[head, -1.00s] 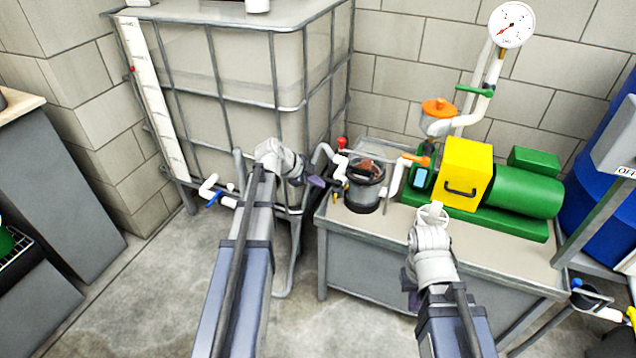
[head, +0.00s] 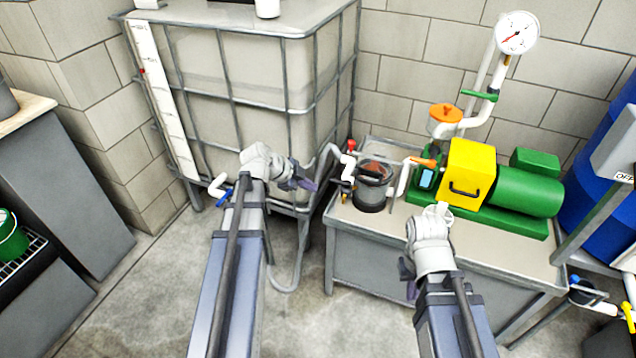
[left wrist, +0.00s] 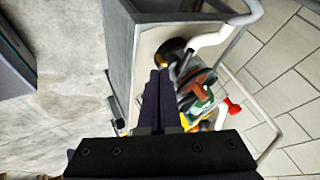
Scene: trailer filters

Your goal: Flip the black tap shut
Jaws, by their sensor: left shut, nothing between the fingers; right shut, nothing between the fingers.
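A green pump (head: 525,190) with a yellow guard (head: 466,172) fills the bench's right. The caged tank (head: 235,90) stands behind my left arm, with a blue-handled outlet (head: 223,199).

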